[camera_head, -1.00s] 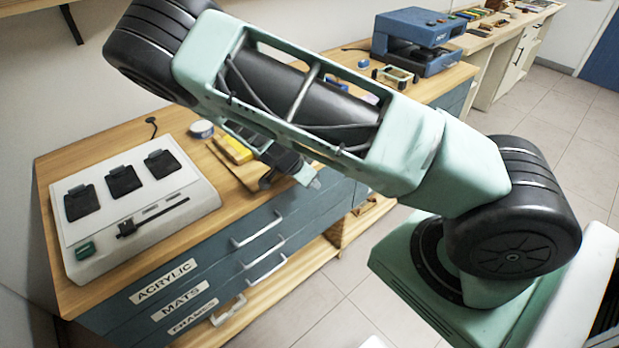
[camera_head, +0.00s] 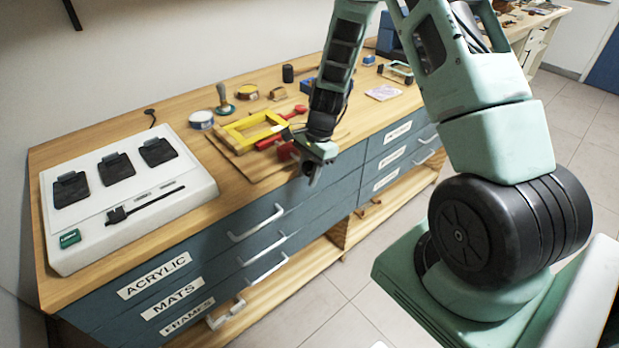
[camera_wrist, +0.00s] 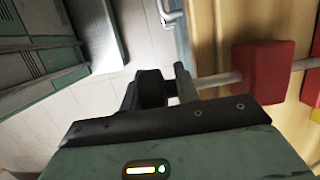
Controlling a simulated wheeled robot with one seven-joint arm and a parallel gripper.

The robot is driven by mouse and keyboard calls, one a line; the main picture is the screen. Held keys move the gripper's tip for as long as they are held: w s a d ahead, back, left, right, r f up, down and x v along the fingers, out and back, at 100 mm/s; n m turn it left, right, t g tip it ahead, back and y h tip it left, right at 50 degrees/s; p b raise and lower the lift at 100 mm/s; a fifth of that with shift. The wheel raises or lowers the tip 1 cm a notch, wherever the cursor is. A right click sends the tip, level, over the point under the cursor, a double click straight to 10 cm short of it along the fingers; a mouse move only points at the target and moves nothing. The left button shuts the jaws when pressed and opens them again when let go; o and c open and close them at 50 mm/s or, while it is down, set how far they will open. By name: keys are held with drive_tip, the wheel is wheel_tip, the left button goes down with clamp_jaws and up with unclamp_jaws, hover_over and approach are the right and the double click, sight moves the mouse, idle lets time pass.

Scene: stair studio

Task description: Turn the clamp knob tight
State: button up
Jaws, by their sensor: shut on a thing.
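The clamp shows in the wrist view as a red block (camera_wrist: 263,72) on a grey rod (camera_wrist: 215,80). The rod runs left to a black knob (camera_wrist: 152,88). My gripper (camera_wrist: 155,84) is shut on this knob, one finger on each side. In the head view my gripper (camera_head: 311,174) is at the front edge of the workbench, just right of the red block (camera_head: 284,151). The knob is hard to make out there. A yellow frame (camera_head: 236,136) with red pieces beside it lies on a wooden board (camera_head: 226,156).
A white machine with black pads (camera_head: 190,186) stands at the left of the wooden bench (camera_head: 110,130). Drawers with white handles (camera_head: 256,222) lie below. The floor in front is free.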

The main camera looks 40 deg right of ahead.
drive_tip(key=y, duration=0.2)
drive_tip(key=s+y, duration=0.1)
drive_tip(key=y, duration=0.1)
drive_tip(key=shift+a+f+b, duration=0.3)
drive_tip(key=shift+b, duration=0.1)
drive_tip(key=y, duration=0.4)
drive_tip(key=shift+a+r+g, duration=0.2)
drive_tip(key=shift+a+g, duration=0.1)
drive_tip(key=shift+o, duration=0.3)
drive_tip(key=y, duration=0.2)
drive_tip(key=y+b, duration=0.1)
drive_tip(key=shift+a+r+y, duration=0.15)
drive_tip(key=shift+y, duration=0.25)
drive_tip(key=shift+a+r+y+b, duration=0.1)
drive_tip(key=shift+y+b, duration=0.1)
drive_tip(key=shift+y, duration=0.35)
drive_tip(key=shift+r+y+b, duration=0.1)
drive_tip(key=shift+y+b, duration=0.05)
drive_tip(key=shift+y, duration=0.4)
drive_tip(key=shift+r, duration=0.1)
drive_tip(key=o, duration=0.7)
drive_tip(key=shift+r, duration=0.1)
drive_tip(key=shift+w+r, duration=0.1)
